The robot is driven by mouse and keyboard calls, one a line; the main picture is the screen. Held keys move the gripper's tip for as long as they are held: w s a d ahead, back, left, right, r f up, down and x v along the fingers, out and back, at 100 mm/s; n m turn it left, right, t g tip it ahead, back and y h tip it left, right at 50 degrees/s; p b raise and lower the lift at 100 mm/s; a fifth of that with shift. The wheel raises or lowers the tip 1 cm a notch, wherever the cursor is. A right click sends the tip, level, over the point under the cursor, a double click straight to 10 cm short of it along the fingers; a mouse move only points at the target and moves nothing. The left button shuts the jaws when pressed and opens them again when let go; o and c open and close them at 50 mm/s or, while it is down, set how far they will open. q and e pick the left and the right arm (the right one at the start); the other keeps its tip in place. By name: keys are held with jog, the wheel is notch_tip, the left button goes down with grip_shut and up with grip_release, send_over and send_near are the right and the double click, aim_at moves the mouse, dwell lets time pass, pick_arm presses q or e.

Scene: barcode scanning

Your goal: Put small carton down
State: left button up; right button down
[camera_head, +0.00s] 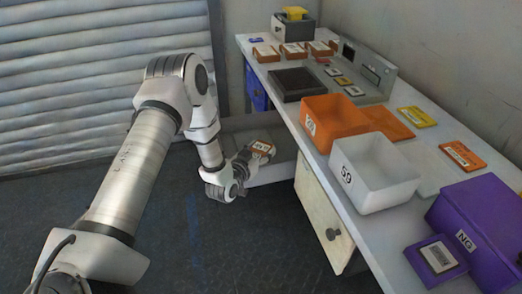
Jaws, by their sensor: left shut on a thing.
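A small carton (262,147), brown with a white label on top, is held in my left gripper (253,157). The gripper is shut on it, left of the table's long edge and over a grey ledge beside the table. The carton is not over the tabletop. The fingertips are small and partly hidden by the carton. My right gripper is not in view.
The white table (285,108) carries similar small cartons (293,50) at the back, a black tray (297,83), an orange bin (330,122), a white bin (374,168) and a purple bin (470,225). A grey scanning station (367,70) stands along the right side.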

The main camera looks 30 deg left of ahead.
aim_at(257, 153)
pick_arm(q)
jog(key=shift+f+b, duration=0.3)
jog(key=shift+f, duration=0.25)
jog(key=o, duration=1.3)
jog(key=shift+r, duration=0.1)
jog(key=shift+r+p, duration=0.85)
jog(key=shift+r, duration=0.1)
jog(key=s, duration=0.7)
jog(key=shift+s+d+r, duration=0.15)
jog(key=shift+s+d, duration=0.05)
jog(key=shift+d, duration=0.1)
